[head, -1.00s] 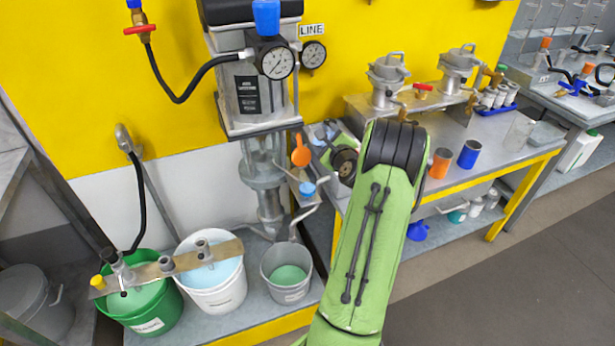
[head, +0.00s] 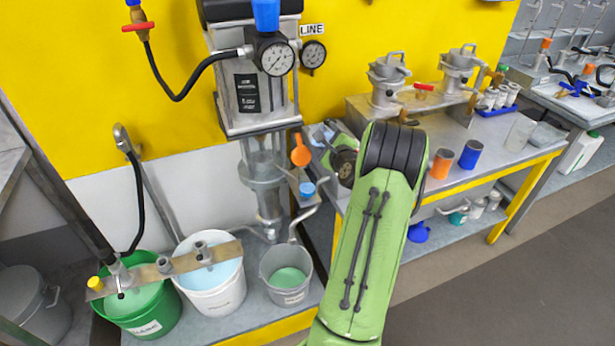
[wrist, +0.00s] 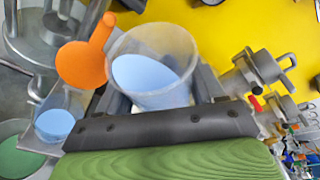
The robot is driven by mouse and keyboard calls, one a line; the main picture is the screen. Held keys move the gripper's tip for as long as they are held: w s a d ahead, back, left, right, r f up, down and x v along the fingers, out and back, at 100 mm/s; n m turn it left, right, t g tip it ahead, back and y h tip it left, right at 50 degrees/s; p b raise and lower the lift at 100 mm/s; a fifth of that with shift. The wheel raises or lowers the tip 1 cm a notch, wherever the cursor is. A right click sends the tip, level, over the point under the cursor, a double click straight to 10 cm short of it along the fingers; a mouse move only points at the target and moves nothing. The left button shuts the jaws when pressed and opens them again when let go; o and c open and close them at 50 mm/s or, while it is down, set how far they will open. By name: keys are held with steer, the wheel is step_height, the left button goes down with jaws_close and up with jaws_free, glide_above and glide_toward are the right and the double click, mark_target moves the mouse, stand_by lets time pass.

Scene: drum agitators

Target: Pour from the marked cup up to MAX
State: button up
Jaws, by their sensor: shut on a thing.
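A clear cup (wrist: 152,48) with light blue liquid (wrist: 145,74) is between the jaws of my gripper (wrist: 155,100) in the wrist view. My gripper is shut on it. The liquid surface sits slanted in the cup; I cannot make out any mark or MAX line on it. In the head view my arm hides most of the gripper. A small cup with blue contents (head: 307,189) stands on a metal ledge beside the pump, and it also shows in the wrist view (wrist: 54,125), left of and apart from the held cup.
An orange paddle-shaped handle (head: 300,152) is close left of the held cup. The pump (head: 262,165) stands beside it. Below are a grey bucket (head: 287,292), white bucket (head: 218,300) and green bucket (head: 150,322). Orange (head: 442,163) and blue (head: 470,154) cans stand on the bench.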

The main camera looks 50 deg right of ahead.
steer(key=shift+f+n+t+h+b, duration=0.45)
steer(key=shift+n+b, duration=0.85)
steer(key=shift+b, duration=2.2)
stand_by(1.5)
